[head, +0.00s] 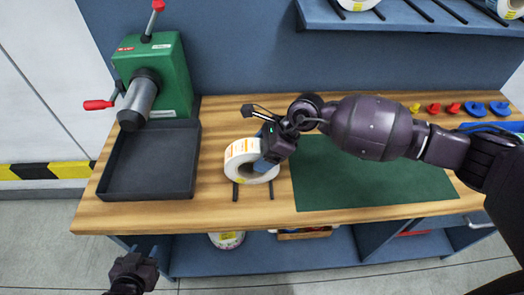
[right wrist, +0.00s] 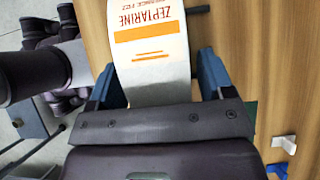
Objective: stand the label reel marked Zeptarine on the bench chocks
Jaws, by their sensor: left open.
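The white label reel (head: 240,155) stands upright over the two dark bench chocks (head: 236,192), whose front ends show below it. Part of the reel's face is hidden behind the finger. I cannot tell how fully the reel rests on the chocks. My left gripper (head: 141,252) is open and empty, low in front of the bench.
A green rewinder (head: 168,75) with red handles stands at the back left, behind a black tray (head: 150,192). A green mat (head: 350,190) lies right of the reel under my right arm. A shelf (head: 400,18) with reels hangs above. Red, yellow and blue parts sit at the back right.

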